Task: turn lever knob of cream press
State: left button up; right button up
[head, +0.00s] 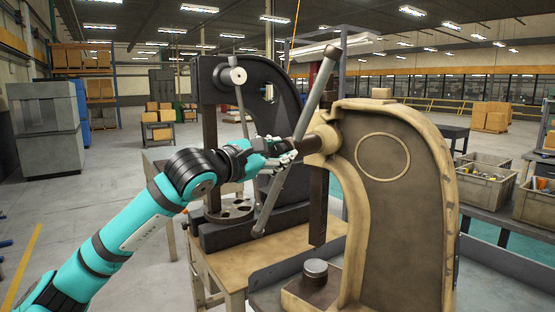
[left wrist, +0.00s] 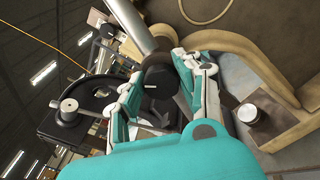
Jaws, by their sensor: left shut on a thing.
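The cream press (head: 430,190) stands at the right with a long grey lever bar (head: 321,88) slanting across its front left, its upper end high and its lower end near the table. My left gripper (head: 290,153) is at the middle of this lever, beside the dark hub. In the left wrist view the fingers (left wrist: 160,72) are shut around a dark round knob (left wrist: 157,82), with the grey lever bar (left wrist: 130,20) just beyond. The exact finger contact is partly hidden in the head view. My right gripper is in neither view.
A dark press (head: 208,95) with its own thin lever stands behind my left gripper on a wooden table (head: 235,268). Grey bins (head: 480,185) with parts stand on a bench at the right. Open floor lies at the left.

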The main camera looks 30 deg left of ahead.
pick_arm(q)
jog(key=m+b, duration=0.1)
jog(key=m, duration=0.1)
jog(key=shift+f+m, duration=0.15)
jog(key=shift+m, duration=0.25)
jog(key=m+b, duration=0.1)
jog(key=m, duration=0.2)
jog(key=shift+d+m, duration=0.1)
jog(key=shift+m, duration=0.2)
jog(key=m, duration=0.3)
jog(key=shift+f+m+b, duration=0.15)
jog(key=shift+m+b, duration=0.15)
jog(key=shift+f+m, duration=0.1)
jog(key=shift+m, duration=1.9)
jog(key=o, duration=1.2)
jog(key=shift+c, duration=0.2)
jog(key=shift+s, duration=0.1)
